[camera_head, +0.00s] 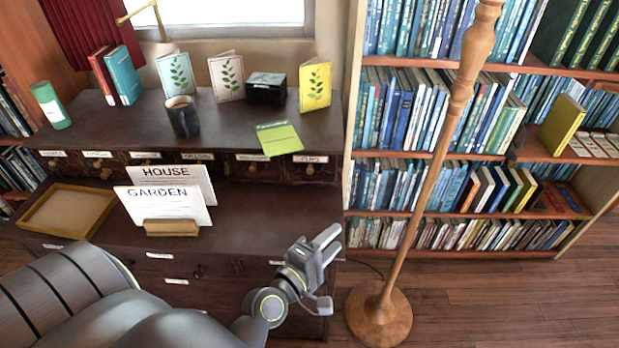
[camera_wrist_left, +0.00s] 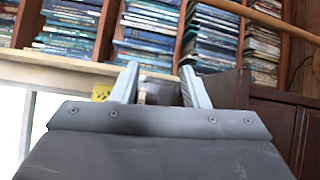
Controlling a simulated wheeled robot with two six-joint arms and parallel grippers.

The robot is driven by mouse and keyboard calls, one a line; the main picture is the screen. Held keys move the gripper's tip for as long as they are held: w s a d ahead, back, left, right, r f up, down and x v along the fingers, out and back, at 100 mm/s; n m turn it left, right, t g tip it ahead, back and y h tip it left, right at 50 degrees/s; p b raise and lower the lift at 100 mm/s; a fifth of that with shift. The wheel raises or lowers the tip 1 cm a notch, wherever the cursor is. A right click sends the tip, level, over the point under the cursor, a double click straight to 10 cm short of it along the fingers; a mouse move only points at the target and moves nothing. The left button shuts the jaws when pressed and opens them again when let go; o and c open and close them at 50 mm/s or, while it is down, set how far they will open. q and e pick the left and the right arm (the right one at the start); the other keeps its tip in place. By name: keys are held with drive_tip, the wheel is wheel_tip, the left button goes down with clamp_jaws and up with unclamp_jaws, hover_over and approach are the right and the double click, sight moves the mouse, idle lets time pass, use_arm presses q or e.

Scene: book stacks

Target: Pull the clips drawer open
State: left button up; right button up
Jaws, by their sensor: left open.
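The clips drawer (camera_head: 311,171) is the rightmost small drawer in the row under the desk's upper shelf. Its white label is above a round knob, and its front looks flush with the row. My left gripper (camera_head: 332,243) is open and empty in the head view, in front of the desk's right end, below and apart from the drawer. In the left wrist view its two fingers (camera_wrist_left: 160,75) are spread, with dark wood beyond them. I cannot clearly make out the knob there. My right gripper is not in view.
A card holder (camera_head: 171,227) with HOUSE and GARDEN cards and a wooden tray (camera_head: 68,211) stand on the desktop. A wooden pole stand (camera_head: 379,315) stands right of my gripper.

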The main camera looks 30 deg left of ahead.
use_arm(q)
drive_tip(key=a+f+n+y, duration=0.1)
drive_tip(key=a+n+y, duration=0.1)
drive_tip(key=n, duration=0.4)
drive_tip(key=w+a+f+n+g+y, duration=0.1)
drive_tip(key=a+n+y, duration=0.2)
drive_tip(key=n+y, duration=0.2)
drive_tip(key=w+a+f+n+y, duration=0.1)
drive_tip(key=n+y, duration=0.3)
drive_tip(key=n, duration=0.5)
drive_tip(key=shift+a+g, duration=0.4)
drive_tip(key=shift+a, duration=0.3)
drive_tip(key=p, duration=0.2)
approach(310, 173)
drive_tip(key=b+x, duration=0.1)
drive_tip(key=x, duration=0.7)
drive_tip(key=shift+w+b, duration=0.1)
drive_tip(key=shift+b, duration=0.3)
drive_tip(key=shift+c, duration=0.4)
clamp_jaws()
